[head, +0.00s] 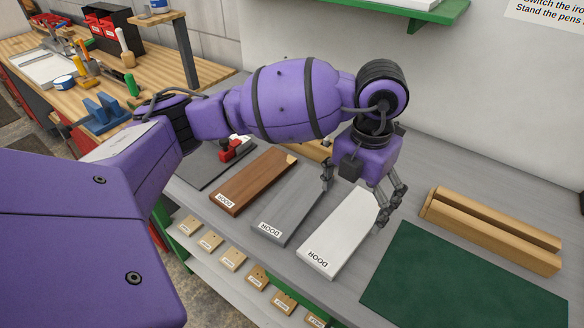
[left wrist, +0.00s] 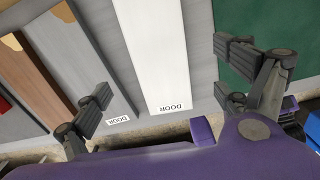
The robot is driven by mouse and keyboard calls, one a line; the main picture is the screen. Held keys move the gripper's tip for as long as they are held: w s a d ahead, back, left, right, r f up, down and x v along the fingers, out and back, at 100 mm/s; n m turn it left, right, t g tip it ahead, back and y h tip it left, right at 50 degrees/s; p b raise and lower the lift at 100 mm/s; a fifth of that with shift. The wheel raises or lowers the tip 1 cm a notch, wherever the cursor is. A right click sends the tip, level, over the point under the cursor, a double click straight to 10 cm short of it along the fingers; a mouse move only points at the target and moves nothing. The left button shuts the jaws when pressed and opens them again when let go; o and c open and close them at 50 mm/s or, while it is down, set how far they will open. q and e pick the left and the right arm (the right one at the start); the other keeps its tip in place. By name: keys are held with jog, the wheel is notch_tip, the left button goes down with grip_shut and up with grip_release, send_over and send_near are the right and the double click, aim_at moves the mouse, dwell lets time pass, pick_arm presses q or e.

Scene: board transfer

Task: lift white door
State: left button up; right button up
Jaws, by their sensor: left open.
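The white door (head: 337,239) is a flat white board with a DOOR label at its near end, lying on the grey bench. My left gripper (head: 357,196) is open above the far part of the white door, its fingers apart to either side of the board. In the left wrist view the white door (left wrist: 161,55) runs between the two open fingers of the left gripper (left wrist: 165,108), with nothing held. I cannot tell the exact height of the fingers above the board. My right gripper is not in view.
A grey door (head: 285,207) and a brown door (head: 254,180) lie to the left of the white one. A dark green mat (head: 465,285) lies to the right, with a grooved wooden block (head: 490,228) behind it. A green shelf (head: 400,12) hangs on the wall above.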

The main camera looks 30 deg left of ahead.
aim_at(347, 225)
pick_arm(q)
notch_tip(347, 225, down, 7)
jog(key=shift+s+a+r, duration=0.1)
jog(key=shift+a+r, duration=0.05)
jog(key=shift+r, duration=0.05)
jog(key=shift+f, duration=0.3)
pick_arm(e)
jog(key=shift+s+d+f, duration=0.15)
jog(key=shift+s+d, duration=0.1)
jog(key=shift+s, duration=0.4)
pick_arm(q)
jog(key=c, duration=1.5)
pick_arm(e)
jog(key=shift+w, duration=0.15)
